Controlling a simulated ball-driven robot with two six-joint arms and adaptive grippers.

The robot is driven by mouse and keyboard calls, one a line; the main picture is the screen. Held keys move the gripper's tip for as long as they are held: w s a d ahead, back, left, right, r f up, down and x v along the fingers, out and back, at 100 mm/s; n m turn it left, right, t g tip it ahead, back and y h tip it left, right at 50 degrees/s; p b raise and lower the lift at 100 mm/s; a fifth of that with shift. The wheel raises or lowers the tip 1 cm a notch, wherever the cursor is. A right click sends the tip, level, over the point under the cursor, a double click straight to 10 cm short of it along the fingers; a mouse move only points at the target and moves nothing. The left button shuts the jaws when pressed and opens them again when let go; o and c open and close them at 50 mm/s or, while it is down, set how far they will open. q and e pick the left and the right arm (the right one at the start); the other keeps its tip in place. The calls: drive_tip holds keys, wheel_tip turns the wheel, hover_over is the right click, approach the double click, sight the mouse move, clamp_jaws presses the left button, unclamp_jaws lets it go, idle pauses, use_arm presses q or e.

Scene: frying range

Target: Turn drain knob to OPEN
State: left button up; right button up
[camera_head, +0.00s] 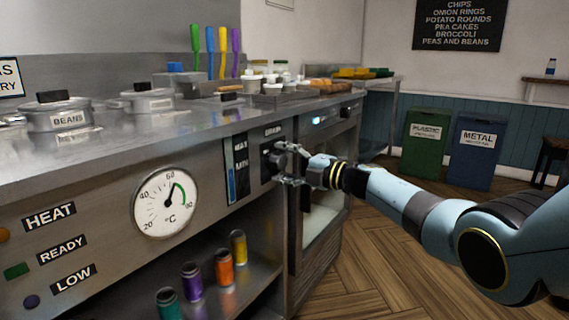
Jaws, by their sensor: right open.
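The drain knob (267,161) is a dark knob on a dark plate under a small "DRAIN" label (272,131), on the steel front of the range. My right gripper (282,163) is open at the knob, with one finger above and one below. I cannot tell whether the fingers touch it. The gripper partly hides the knob, so its pointing direction cannot be read. My left gripper is not in view.
A round temperature dial (164,203) sits left of the knob, with a blue level gauge (237,169) between. Lidded pots (58,113) stand on the counter. Coloured cans (192,281) stand on the shelf below. Green (425,143) and blue (474,152) bins stand at the back right.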

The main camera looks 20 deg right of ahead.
drive_tip(key=shift+s+d, duration=0.15)
drive_tip(key=v, duration=1.1)
drive_tip(key=shift+s, duration=0.25)
drive_tip(key=shift+d+f, duration=0.1)
drive_tip(key=shift+d, duration=0.05)
drive_tip(key=s+f+m+g+h+p, duration=0.1)
drive_tip(key=s+f+m+h+p, duration=0.45)
drive_tip(key=s+f, duration=0.85)
drive_tip(key=s+f+m+g+h+p, duration=0.1)
drive_tip(key=s+f+m+h, duration=0.1)
drive_tip(key=s+f+m, duration=0.9)
drive_tip(key=s+f+m+g+h, duration=0.1)
drive_tip(key=s+f+g, duration=0.3)
drive_tip(key=s, duration=1)
drive_tip(key=s+d+f+m+g+h+p, duration=0.1)
drive_tip(key=s+f+m+g, duration=0.3)
drive_tip(key=s+f, duration=0.5)
drive_tip(key=s+f+m+g+h+p, duration=0.1)
drive_tip(key=s+f, duration=0.5)
drive_tip(key=s, duration=1.2)
drive_tip(key=m+g+h, duration=0.1)
drive_tip(key=m+g, duration=0.1)
drive_tip(key=shift+s+d+f+g, duration=0.3)
drive_tip(key=shift+d+g, duration=0.05)
drive_tip(key=shift+g, duration=0.05)
